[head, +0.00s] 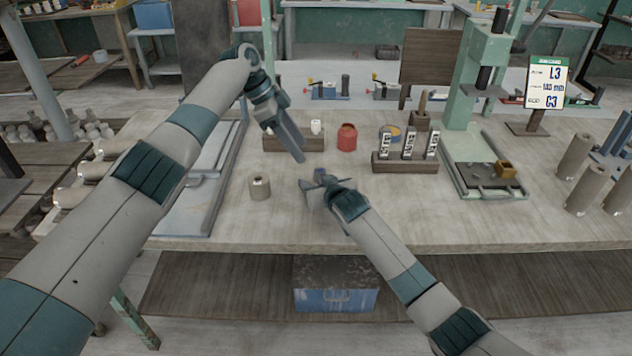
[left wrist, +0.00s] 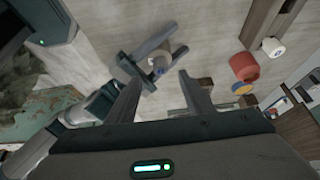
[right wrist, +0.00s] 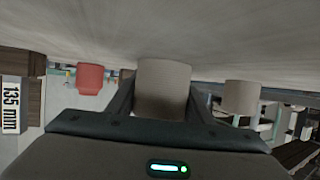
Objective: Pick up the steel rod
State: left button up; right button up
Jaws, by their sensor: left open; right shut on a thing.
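My right gripper (head: 318,182) is low over the middle of the table. In the right wrist view it is shut on a beige-grey cylinder (right wrist: 163,88). In the left wrist view this cylinder (left wrist: 160,60) sits between the right gripper's fingers, with a darker spot at its near end. In the head view the cylinder is mostly hidden by the gripper. My left gripper (head: 296,152) is open and empty, above and a little left of the right one, fingers pointing down. I cannot make out a steel rod for certain in any view.
A red jar (head: 347,138), a wooden rack (head: 400,164) with labelled blocks and a green press (head: 462,105) stand behind and right. Several cylinders (head: 574,157) stand far right. The table's front middle is clear.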

pick_arm(q)
jog(key=s+d+r+n+t+y, duration=0.3)
jog(key=s+d+n+t+y, duration=0.1)
jog(key=n, duration=1.1)
jog(key=shift+s+d+r+n+t+y, duration=0.15)
jog(key=shift+s+r+n+t+y, duration=0.2)
jog(key=shift+s+t, duration=0.7)
jog(key=shift+s, duration=0.1)
jog(key=x, duration=0.6)
jog(key=shift+f, duration=0.4)
jog(key=shift+d, duration=0.1)
